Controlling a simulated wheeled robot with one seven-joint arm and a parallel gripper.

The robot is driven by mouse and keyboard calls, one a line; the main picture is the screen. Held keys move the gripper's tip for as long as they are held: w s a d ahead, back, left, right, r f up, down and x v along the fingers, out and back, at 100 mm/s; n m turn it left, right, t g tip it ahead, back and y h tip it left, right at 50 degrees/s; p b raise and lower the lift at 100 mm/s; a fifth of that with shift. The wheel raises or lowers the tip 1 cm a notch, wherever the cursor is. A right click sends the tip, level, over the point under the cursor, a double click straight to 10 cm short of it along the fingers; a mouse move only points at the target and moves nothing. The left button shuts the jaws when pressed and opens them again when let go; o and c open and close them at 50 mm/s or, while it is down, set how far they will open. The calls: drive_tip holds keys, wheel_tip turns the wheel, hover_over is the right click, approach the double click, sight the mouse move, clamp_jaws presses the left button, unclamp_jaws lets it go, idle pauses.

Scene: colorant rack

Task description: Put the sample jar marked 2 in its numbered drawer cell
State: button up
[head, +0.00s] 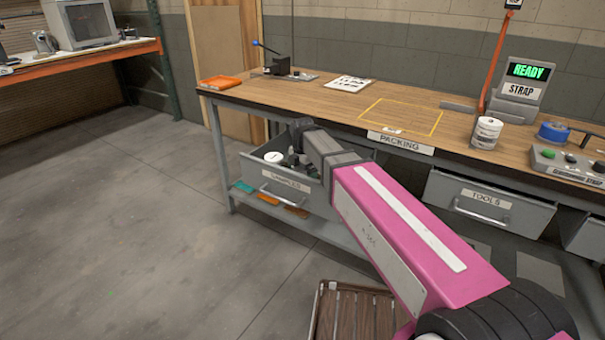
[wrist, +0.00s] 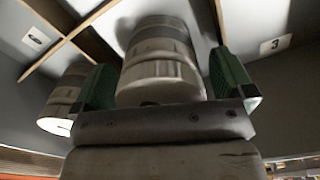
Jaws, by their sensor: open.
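My gripper (wrist: 165,82) is open, with its two green fingers on either side of a pale grey-white jar (wrist: 160,72). A gap shows between the jar and the right finger; contact on the left is unclear. No number on this jar is readable. The jar stands in a cell of the open SAMPLES drawer (head: 286,176), with thin dividers (wrist: 68,38) around. A second jar (wrist: 62,100) is left of the left finger. A cell label 3 (wrist: 275,45) is at the right, and another small label (wrist: 38,38) at upper left is hard to read. In the head view, my arm partly hides the drawer.
A white round jar top (head: 272,157) shows in the drawer's left part. The bench (head: 330,108) above carries an orange tray (head: 220,82), a lever tool, a white sheet and a stack of white rolls (head: 486,132). The TOOLS drawer (head: 488,203) is at right. Floor at left is clear.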

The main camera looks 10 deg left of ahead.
wheel_tip(320, 180, up, 12)
drive_tip(key=shift+f, duration=0.2)
drive_tip(key=shift+r, duration=0.2)
idle(0.4)
